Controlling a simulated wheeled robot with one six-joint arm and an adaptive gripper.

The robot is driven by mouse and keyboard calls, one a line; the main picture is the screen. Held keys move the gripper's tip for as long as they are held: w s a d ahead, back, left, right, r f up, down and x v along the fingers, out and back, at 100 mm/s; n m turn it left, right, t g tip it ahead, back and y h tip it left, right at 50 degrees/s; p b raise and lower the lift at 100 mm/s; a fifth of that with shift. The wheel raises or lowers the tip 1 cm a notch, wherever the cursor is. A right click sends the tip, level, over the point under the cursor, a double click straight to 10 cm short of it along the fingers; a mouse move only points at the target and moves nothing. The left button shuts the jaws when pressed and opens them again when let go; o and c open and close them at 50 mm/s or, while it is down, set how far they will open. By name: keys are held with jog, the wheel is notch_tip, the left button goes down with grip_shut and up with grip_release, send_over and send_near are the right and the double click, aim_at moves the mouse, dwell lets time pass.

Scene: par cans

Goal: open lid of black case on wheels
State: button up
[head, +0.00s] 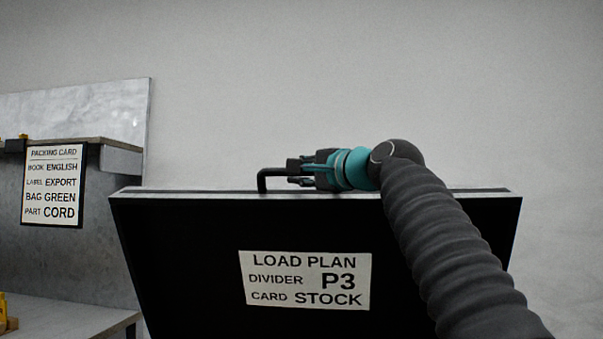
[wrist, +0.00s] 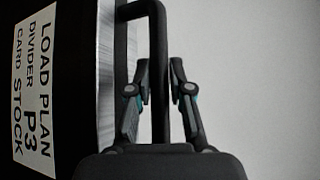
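The black lid (head: 180,260) stands raised in the head view, a wide dark panel with a white "LOAD PLAN" card on it. A black bar handle (head: 262,178) stands on its top edge, left of my gripper. My gripper (head: 292,171) reaches the handle from the right, above the lid's top edge. In the wrist view the handle bar (wrist: 158,30) runs between the two fingers of my gripper (wrist: 160,68). The fingers lean inward and appear closed on the bar. The case body and its wheels are out of view.
A grey bench (head: 70,318) with a back panel stands at the left, carrying a framed packing card (head: 53,186). Small yellow items (head: 7,318) show at the left edge. Bare grey wall lies behind the lid, with open room above it.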

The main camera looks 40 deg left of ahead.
jog(key=shift+o, duration=1.2)
jog(key=shift+d, duration=0.1)
jog(key=shift+d+r, duration=0.1)
jog(key=shift+d, duration=0.6)
jog(key=s+d, duration=0.1)
jog(key=d, duration=0.9)
jog(key=shift+s+f, duration=0.35)
jog(key=shift+f, duration=0.05)
